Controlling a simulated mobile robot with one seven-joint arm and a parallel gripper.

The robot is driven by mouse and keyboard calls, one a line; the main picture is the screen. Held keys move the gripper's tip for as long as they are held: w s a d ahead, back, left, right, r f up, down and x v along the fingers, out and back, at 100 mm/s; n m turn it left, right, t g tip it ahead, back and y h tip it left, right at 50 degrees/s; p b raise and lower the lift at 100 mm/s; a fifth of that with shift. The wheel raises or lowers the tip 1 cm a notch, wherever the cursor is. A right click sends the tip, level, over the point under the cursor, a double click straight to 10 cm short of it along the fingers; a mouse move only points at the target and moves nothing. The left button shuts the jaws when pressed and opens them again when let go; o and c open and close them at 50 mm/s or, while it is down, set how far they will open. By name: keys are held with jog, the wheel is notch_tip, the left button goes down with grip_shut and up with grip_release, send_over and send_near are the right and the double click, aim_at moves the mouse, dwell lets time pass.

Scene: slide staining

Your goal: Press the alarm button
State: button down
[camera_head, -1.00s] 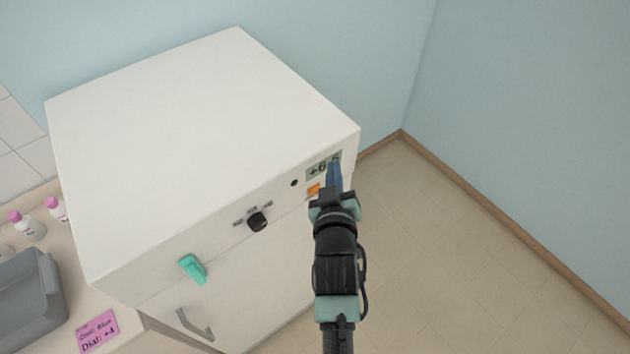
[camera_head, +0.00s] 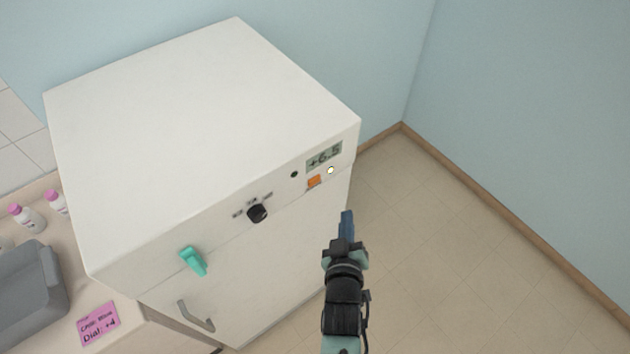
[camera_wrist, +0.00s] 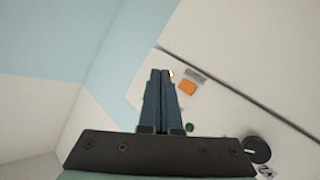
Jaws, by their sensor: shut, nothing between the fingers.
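An orange square button (camera_head: 314,181) sits on the front control panel of a white cabinet (camera_head: 200,110), just below the display (camera_head: 324,157), which reads +6.5. A small round white spot with a dark rim (camera_head: 331,170) is right of the orange button. I cannot tell for certain which of the two is the alarm button. My gripper (camera_head: 347,214) is shut and empty, below and right of the panel in the head view, apart from both. In the wrist view my fingertips (camera_wrist: 160,74) partly overlap the white-yellow spot (camera_wrist: 170,74); the orange button (camera_wrist: 187,89) is to their right.
The panel also has a small dark green round spot (camera_head: 294,174) and a black dial (camera_head: 257,214). A teal latch (camera_head: 194,261) and a grey handle (camera_head: 196,318) are on the cabinet's front. A pink note (camera_head: 98,324) lies at left. Floor at right (camera_head: 470,260) is clear.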

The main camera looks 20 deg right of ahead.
jog(key=w+b, duration=0.1)
jog(key=b, duration=0.9)
send_near(320, 180)
jog(key=w+d+f, duration=0.2)
jog(key=w+d, duration=0.1)
jog(key=shift+w+r+b, duration=0.2)
jog(key=shift+w+b, duration=0.25)
jog(key=shift+w, duration=0.1)
dwell(0.9)
jog(key=shift+w+a+b, duration=0.2)
jog(key=shift+w+b, duration=0.15)
jog(key=shift+b, duration=0.05)
jog(key=shift+w+a+b, duration=0.1)
jog(key=shift+w+b, duration=0.2)
jog(key=shift+b, duration=0.05)
dwell(0.4)
jog(key=shift+s, duration=0.15)
dwell(0.3)
jog(key=shift+s+d+p, duration=0.25)
jog(key=shift+s+p, duration=0.35)
